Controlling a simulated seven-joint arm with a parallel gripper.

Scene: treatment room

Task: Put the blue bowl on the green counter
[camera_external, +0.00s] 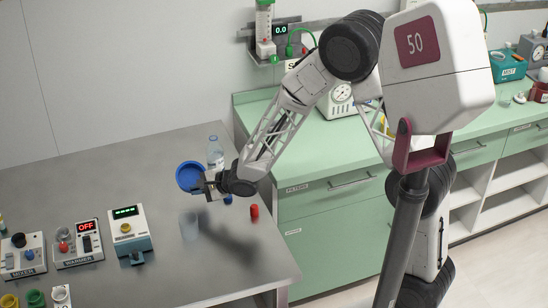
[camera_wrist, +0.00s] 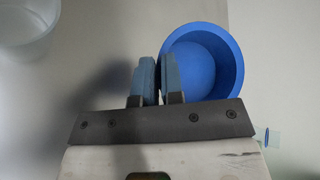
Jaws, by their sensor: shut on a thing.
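The blue bowl (camera_external: 188,176) is gripped by its rim, above the grey metal table. My gripper (camera_external: 208,184) is shut on its right side in the external view. In the wrist view the bowl (camera_wrist: 208,45) lies to the right of my closed fingers (camera_wrist: 158,75), and its inside is seen from above. The green counter (camera_external: 300,160) stands behind and to the right of the table. Its middle is partly hidden by my arm.
A clear bottle (camera_external: 215,152) stands behind the gripper. A translucent cup (camera_external: 189,226) and a red-capped item (camera_external: 254,212) stand on the table (camera_external: 150,165). A warmer (camera_external: 77,246) and other devices are at left. A gauge device (camera_external: 341,98) stands on the counter, whose near-left top is clear.

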